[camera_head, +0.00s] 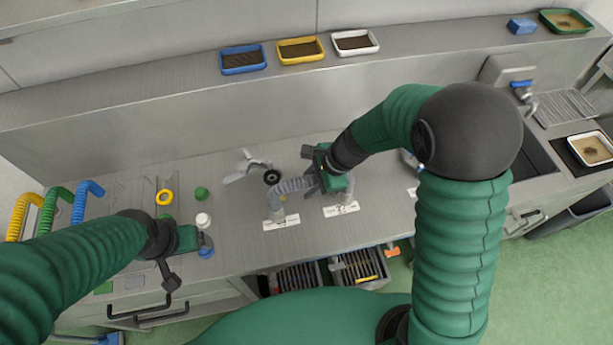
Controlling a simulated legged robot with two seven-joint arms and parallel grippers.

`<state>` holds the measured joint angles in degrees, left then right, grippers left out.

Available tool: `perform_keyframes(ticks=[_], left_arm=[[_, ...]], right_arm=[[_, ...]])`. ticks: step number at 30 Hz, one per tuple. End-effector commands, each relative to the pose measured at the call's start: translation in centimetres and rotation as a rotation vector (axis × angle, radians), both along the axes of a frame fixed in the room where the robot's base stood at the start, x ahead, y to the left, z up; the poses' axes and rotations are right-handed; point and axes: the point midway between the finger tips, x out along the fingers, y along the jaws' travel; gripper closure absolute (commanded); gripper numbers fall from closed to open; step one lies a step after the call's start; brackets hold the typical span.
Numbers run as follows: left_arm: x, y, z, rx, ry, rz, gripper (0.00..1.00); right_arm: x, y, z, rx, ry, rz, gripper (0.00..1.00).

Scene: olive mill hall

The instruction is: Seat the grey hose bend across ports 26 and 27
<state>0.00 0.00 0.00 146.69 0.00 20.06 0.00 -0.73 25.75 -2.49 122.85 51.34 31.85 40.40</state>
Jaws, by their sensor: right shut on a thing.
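The grey hose bend (292,186) is a ribbed piece between two ports on the steel counter. Its left end is above or at the left port, with a white label plate (281,223) in front. Its right part is hidden behind my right gripper (313,183), which is shut on it. The right port has another label plate (341,209); the numbers are too small to read. I cannot tell whether either end is seated. My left gripper (190,262) is over the counter's front edge, away from the bend; its jaw opening is unclear.
A grey bladed part (247,167) lies behind the bend. A yellow ring (164,197), green cap (201,193) and white cap (203,220) stand near my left gripper. Yellow, green and blue hoses (87,198) are at far left.

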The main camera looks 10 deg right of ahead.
Motion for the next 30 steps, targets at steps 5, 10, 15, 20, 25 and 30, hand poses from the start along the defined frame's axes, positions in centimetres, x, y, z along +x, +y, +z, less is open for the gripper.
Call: perform_keyframes(ticks=[5, 10, 15, 20, 25, 30], left_arm=[[0.0, 0.0, 2.7, 0.000, -0.001, 0.000, 0.18], [0.0, 0.0, 5.1, 0.000, -0.001, 0.000, 0.18], [0.0, 0.0, 6.1, 0.000, 0.000, 0.000, 0.18], [0.0, 0.0, 5.8, 0.000, 0.000, 0.000, 0.18], [0.0, 0.0, 4.6, 0.000, 0.000, 0.000, 0.18], [0.0, 0.0, 3.0, 0.000, 0.000, 0.000, 0.18]], right_arm=[[5.5, -0.2, 1.8, 0.013, -0.009, -0.012, 1.00], [11.6, -0.5, 2.6, 0.019, -0.011, -0.022, 1.00], [14.8, -0.7, 2.5, 0.019, -0.010, -0.026, 1.00], [15.3, -0.8, 1.9, 0.018, -0.010, -0.027, 1.00], [15.3, -0.7, 0.6, 0.018, -0.010, -0.026, 1.00], [15.4, -0.8, -1.3, 0.017, -0.009, -0.026, 1.00]])
